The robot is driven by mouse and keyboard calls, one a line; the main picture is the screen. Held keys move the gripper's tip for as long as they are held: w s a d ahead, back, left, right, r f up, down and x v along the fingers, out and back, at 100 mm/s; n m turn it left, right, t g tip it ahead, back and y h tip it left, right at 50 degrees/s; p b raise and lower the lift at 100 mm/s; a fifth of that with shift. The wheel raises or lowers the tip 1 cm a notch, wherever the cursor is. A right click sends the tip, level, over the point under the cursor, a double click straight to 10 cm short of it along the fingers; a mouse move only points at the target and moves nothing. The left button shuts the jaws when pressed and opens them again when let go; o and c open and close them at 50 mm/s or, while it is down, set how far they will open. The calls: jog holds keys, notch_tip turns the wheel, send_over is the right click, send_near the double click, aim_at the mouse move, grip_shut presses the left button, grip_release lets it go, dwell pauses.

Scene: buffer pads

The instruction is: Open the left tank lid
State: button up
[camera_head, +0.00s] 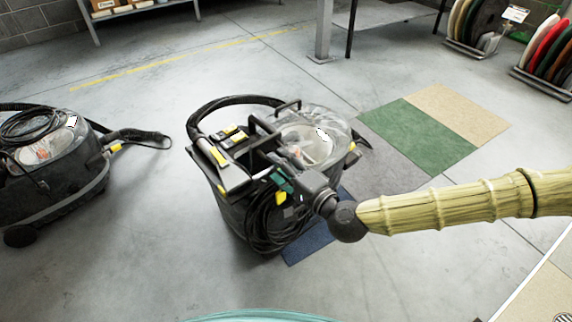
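A black floor-cleaning machine (236,205) stands in the middle, with a coiled black hose on its near side. On its top right is a clear domed tank lid (325,128), which looks closed. On its top left is a dark panel with yellow parts (222,160). My gripper (268,142) reaches over the machine's top from the right, between the panel and the clear dome. Its dark fingers blend with the machine's black handles, so I cannot tell their opening or any contact. A second similar machine (55,175) stands at the left edge, with a clear lid (62,138) that looks closed.
Green (415,135), beige (455,112) and blue (310,240) floor mats lie around the machine. Racks of coloured round pads (548,50) stand at the upper right. A shelf (130,10) stands at the back left. The grey floor between the two machines is mostly clear.

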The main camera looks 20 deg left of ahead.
jog(key=shift+o, duration=0.6)
jog(key=shift+a+f, duration=0.1)
jog(key=shift+f, duration=0.35)
jog(key=shift+d+r, duration=0.35)
jog(key=shift+d, duration=0.05)
jog(key=shift+c, duration=0.8)
jog(key=shift+r, duration=0.15)
jog(key=shift+s+d, duration=0.1)
jog(key=shift+d, duration=0.05)
jog(key=v, duration=1.2)
